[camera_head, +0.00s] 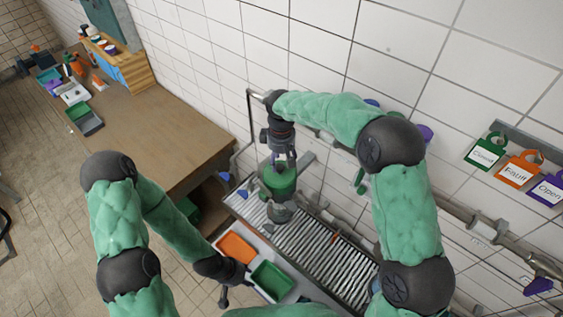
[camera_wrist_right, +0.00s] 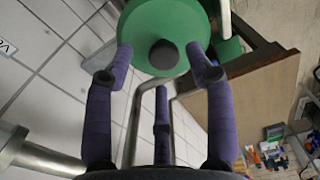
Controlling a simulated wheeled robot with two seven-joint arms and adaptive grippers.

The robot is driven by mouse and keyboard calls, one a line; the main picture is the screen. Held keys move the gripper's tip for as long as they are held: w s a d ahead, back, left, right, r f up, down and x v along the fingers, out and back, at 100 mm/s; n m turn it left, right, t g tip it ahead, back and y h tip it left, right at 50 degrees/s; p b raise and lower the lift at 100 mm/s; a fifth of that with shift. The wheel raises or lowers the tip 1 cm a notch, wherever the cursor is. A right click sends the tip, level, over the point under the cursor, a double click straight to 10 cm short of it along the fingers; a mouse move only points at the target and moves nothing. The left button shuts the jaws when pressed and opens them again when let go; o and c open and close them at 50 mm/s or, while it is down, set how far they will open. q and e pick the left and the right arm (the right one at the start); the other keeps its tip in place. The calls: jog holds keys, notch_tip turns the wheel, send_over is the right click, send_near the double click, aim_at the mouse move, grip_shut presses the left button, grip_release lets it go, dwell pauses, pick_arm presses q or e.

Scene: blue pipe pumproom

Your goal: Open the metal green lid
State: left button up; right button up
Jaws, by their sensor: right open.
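The metal green lid (camera_head: 280,183) is round and sits on top of a metal pipe fitting beside the white tiled wall. My right gripper (camera_head: 284,160) is above the lid, pointing down. In the wrist view its purple fingers (camera_wrist_right: 160,65) are spread, with nothing between them but the view of the knob and lid edge. I cannot tell whether a fingertip touches the lid. My left gripper (camera_head: 226,287) is low, beside the trays; its finger state is unclear.
A ribbed metal grate (camera_head: 315,248) lies below the fitting. An orange tray (camera_head: 237,248) and a green tray (camera_head: 271,281) are next to my left gripper. A wooden table (camera_head: 150,125) stands left. Tags, including an orange one (camera_head: 518,171), hang on the wall at right.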

aim_at(277, 176)
jog(key=shift+s+f, duration=0.1)
jog(key=shift+f, duration=1)
jog(key=shift+a, duration=0.15)
grip_shut()
